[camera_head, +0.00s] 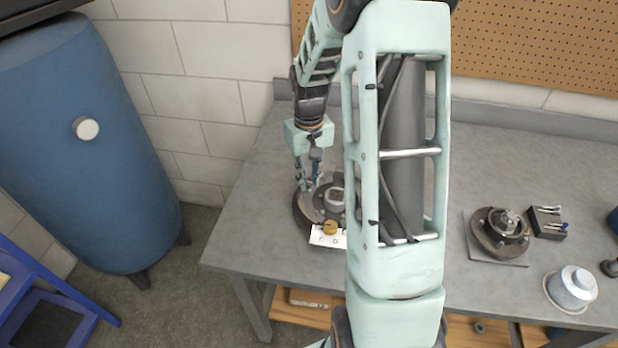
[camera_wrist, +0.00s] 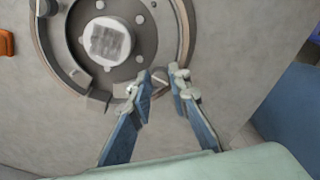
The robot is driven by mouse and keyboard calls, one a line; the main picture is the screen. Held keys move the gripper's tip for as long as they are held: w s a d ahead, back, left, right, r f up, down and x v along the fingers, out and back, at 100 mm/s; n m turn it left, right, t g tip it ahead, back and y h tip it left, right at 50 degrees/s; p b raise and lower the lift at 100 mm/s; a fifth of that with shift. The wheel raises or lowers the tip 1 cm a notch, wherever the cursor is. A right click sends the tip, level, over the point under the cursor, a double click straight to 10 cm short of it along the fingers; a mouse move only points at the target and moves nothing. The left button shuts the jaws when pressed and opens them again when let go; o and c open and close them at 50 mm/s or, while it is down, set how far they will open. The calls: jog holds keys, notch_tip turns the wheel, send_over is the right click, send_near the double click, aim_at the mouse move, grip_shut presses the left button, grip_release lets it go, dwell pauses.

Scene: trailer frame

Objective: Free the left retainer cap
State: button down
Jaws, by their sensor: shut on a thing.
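My gripper (camera_head: 311,184) reaches down at the left side of a round brake assembly (camera_head: 302,212) on the bench. In the wrist view its blue-grey fingers (camera_wrist: 162,76) are closed around a small grey part, the left retainer cap (camera_wrist: 159,84), at the rim of the assembly. The fingers hide most of the cap, and I cannot tell whether it is still seated.
A white card (camera_head: 318,235) with a brass disc (camera_head: 330,228) lies at the assembly's front. A second brake assembly (camera_head: 490,235), a dark tool holder (camera_head: 548,222) and a lidded pot (camera_head: 572,290) stand to the right. The bench's left part is clear. A blue tank (camera_head: 90,150) stands left.

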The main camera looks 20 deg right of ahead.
aim_at(309, 181)
jog(key=shift+n, duration=0.8)
jog(key=c, duration=1.8)
grip_release()
notch_tip(309, 181, up, 12)
